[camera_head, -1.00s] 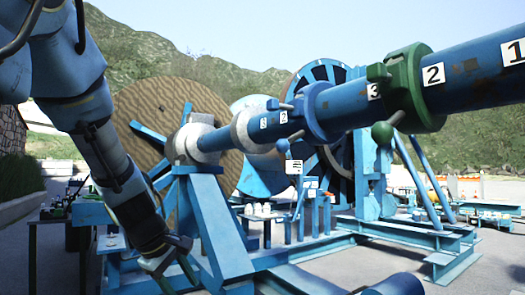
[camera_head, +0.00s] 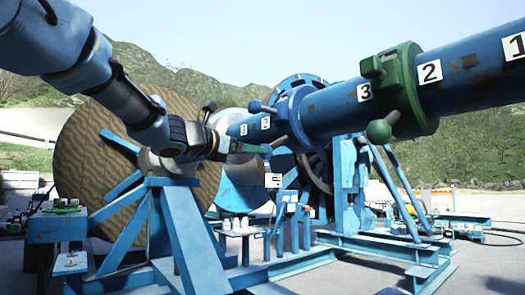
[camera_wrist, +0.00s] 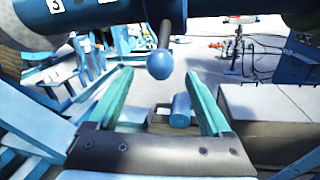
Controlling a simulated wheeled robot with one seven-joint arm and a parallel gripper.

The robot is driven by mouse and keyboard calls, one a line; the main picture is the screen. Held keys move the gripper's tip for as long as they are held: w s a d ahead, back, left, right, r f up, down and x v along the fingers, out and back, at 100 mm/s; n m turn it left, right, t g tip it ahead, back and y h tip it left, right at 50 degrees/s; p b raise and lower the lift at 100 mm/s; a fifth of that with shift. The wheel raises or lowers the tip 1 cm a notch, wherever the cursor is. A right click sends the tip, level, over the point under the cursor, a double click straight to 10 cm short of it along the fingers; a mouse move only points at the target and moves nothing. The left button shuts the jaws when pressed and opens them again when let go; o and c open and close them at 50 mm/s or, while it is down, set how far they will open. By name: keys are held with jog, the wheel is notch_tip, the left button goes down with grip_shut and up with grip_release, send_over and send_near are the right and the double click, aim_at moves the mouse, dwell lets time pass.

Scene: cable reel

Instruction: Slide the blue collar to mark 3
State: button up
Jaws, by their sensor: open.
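The blue collar (camera_head: 297,116) sits around the long blue shaft. It is right of a small 2 plate (camera_head: 265,122) and a small plate (camera_head: 243,129) further left, which reads 3 in the wrist view (camera_wrist: 55,5). Its lower handle ends in a blue ball knob (camera_wrist: 160,66), hanging below the shaft. My gripper (camera_head: 258,148) is under the shaft just left of the collar. In the wrist view my gripper (camera_wrist: 159,76) has its two teal fingers wide apart, with the knob showing between their tips; I cannot tell whether it is within their depth.
A green collar (camera_head: 408,88) with its own ball handle sits further right, between a larger 3 plate (camera_head: 363,92) and 2 plate (camera_head: 430,71). A big wooden reel (camera_head: 85,160) and blue stand (camera_head: 190,235) are below left.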

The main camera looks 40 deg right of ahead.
jog(key=d, duration=0.2)
jog(key=d+p, duration=0.1)
jog(key=d, duration=0.3)
jog(key=shift+w+d+p, duration=0.3)
jog(key=shift+w+d, duration=0.05)
jog(key=shift+w, duration=0.05)
grip_shut()
dwell(0.6)
